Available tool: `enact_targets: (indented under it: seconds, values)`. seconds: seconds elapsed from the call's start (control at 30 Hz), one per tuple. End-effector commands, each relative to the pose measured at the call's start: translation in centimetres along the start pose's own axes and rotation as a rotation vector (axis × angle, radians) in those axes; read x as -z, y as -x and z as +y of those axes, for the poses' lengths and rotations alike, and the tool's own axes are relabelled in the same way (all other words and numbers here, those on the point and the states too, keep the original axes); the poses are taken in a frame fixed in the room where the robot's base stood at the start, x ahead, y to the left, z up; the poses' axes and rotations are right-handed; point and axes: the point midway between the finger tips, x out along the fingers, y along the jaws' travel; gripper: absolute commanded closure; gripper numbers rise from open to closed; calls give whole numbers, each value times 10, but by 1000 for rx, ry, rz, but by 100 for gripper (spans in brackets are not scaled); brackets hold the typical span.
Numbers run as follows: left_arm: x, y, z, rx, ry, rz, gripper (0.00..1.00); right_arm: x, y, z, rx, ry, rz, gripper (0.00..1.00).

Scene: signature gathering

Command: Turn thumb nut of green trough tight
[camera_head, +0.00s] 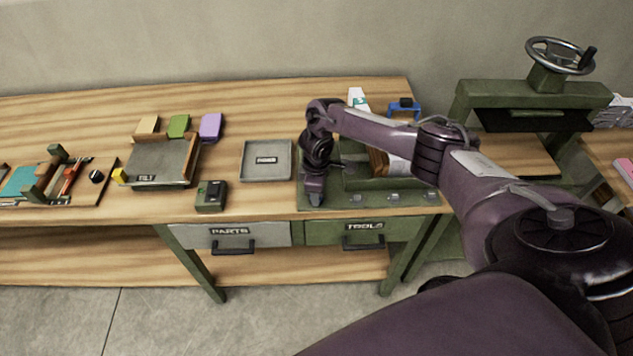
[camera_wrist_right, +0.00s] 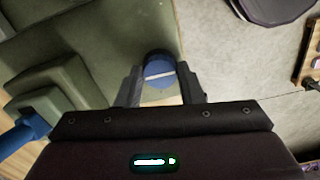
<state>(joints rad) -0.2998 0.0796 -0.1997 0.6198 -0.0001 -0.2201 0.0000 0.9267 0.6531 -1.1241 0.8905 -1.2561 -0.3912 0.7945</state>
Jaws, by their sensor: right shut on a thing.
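The green trough (camera_head: 352,181) stands on the bench at the right in the head view, partly hidden behind my right arm. Its green surface fills the upper left of the right wrist view (camera_wrist_right: 90,45). My right gripper (camera_head: 312,197) points down at the trough's left end. In the right wrist view its two dark fingers (camera_wrist_right: 160,90) are closed around a blue round thumb nut (camera_wrist_right: 159,70) with a pale line across its face. The nut is hidden in the head view by the gripper. My left gripper is not in view.
A grey square tray (camera_head: 267,161) lies left of the trough, with a small dark green box (camera_head: 211,195) further left. A tilted tray (camera_head: 160,162) stands beyond. A green press with a handwheel (camera_head: 560,56) is at the right. The bench's front edge is close to the gripper.

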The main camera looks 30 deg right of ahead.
Motion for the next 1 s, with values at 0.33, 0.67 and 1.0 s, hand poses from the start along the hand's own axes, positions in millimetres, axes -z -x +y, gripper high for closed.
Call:
enact_targets:
  seconds: [0.33,0.67,1.0]
  values:
    - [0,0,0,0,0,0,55,0,1,1,-2,-9,2,89]
    - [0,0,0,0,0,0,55,0,0,1,-1,-7,2,44]
    - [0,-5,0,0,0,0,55,1,14,1,-2,-5,5,44]
